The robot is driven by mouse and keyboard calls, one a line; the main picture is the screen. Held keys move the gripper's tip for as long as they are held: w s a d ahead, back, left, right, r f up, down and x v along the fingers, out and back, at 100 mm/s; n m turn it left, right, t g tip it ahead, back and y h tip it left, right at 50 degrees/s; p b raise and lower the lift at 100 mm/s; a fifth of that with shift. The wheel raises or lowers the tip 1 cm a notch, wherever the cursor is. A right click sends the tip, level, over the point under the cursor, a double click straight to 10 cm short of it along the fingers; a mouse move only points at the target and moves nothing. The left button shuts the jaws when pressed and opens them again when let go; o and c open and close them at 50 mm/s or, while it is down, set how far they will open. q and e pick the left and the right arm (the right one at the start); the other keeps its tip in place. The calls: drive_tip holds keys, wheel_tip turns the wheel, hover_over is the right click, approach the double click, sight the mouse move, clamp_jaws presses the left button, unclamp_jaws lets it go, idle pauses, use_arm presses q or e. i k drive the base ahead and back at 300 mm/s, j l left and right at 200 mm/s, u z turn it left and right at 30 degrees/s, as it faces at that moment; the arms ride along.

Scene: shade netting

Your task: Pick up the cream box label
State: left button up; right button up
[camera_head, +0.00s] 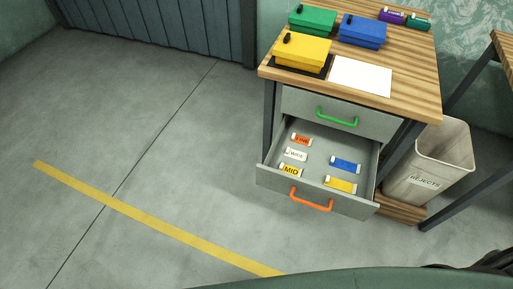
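A cream-white label (296,155) with dark lettering, hard to read, lies in the open lower drawer (271,176), on its left side. It lies between an orange label (301,139) behind it and a yellow label reading MID (291,170) in front of it. A blue label (345,165) and another yellow label (341,184) lie on the drawer's right side. Neither of my grippers shows in the head view.
The drawer has an orange handle (311,199); the shut drawer above has a green handle (337,117). The wooden bench top (414,89) holds green, blue and yellow boxes and a white sheet (361,76). A REJECTS bin (444,155) stands right. Floor at left is clear.

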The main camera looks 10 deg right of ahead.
sight(301, 156)
drive_tip(key=i+l+u, duration=0.1)
drive_tip(key=l, duration=0.3)
drive_tip(key=i+l, duration=0.15)
drive_tip(key=l, duration=0.25)
drive_tip(key=i+l+u, duration=0.15)
drive_tip(key=l, duration=0.25)
drive_tip(key=i+l+u, duration=0.1)
drive_tip(key=l, duration=0.35)
drive_tip(key=i+l, duration=0.1)
drive_tip(key=l, duration=0.3)
drive_tip(key=u, duration=0.05)
